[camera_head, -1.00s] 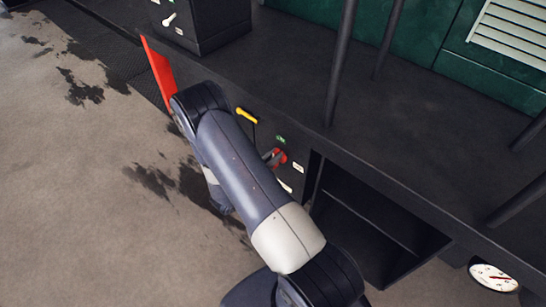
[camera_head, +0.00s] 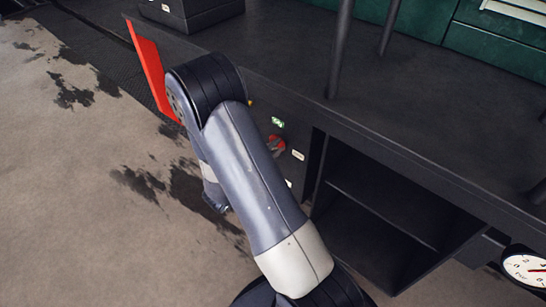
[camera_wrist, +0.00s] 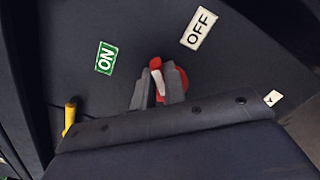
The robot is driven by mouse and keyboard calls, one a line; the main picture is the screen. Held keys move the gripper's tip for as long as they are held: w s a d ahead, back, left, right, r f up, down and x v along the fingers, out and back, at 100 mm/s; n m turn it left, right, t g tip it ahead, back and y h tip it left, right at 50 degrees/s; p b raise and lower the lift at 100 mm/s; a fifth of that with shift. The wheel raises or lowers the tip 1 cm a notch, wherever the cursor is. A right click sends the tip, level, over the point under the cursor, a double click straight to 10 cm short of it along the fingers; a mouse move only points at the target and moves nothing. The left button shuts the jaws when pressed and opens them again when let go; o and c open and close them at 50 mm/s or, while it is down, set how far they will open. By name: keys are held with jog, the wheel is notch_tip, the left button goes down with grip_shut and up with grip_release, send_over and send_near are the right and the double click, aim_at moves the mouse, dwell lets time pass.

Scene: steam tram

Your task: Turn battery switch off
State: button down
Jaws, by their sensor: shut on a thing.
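The battery switch is a red rotary knob (camera_wrist: 181,77) on a dark panel, with a red-tipped handle that has a white stripe. In the wrist view, the two grey fingers of my gripper (camera_wrist: 158,88) are shut on the handle, one on each side. The handle's tip points up, between the green ON label (camera_wrist: 105,58) at the left and the white OFF label (camera_wrist: 199,28) at the upper right. The knob also shows in the head view (camera_head: 277,143), beside my arm. My arm hides part of the panel there.
A yellow handle (camera_wrist: 69,117) is left of my gripper in the wrist view. In the head view, a red plate (camera_head: 148,65) stands left of my arm, an open dark compartment (camera_head: 375,215) lies right of the panel, and a gauge (camera_head: 524,268) is at the lower right.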

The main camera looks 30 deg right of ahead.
jog(key=m+b, duration=0.2)
jog(key=b, duration=0.2)
jog(key=f+m+b, duration=0.1)
jog(key=m+b, duration=0.2)
jog(key=b, duration=0.2)
jog(key=f+m+b, duration=0.1)
jog(key=m+b, duration=0.2)
jog(key=b, duration=0.1)
jog(key=shift+s+d+b, duration=0.1)
jog(key=shift+s+b, duration=0.25)
jog(key=shift+m, duration=0.4)
jog(key=c, duration=1.5)
grip_release()
jog(key=shift+r, duration=0.1)
jog(key=shift+o, duration=0.2)
jog(key=p+v, duration=0.1)
jog(key=v, duration=0.9)
jog(key=shift+a+p, duration=0.4)
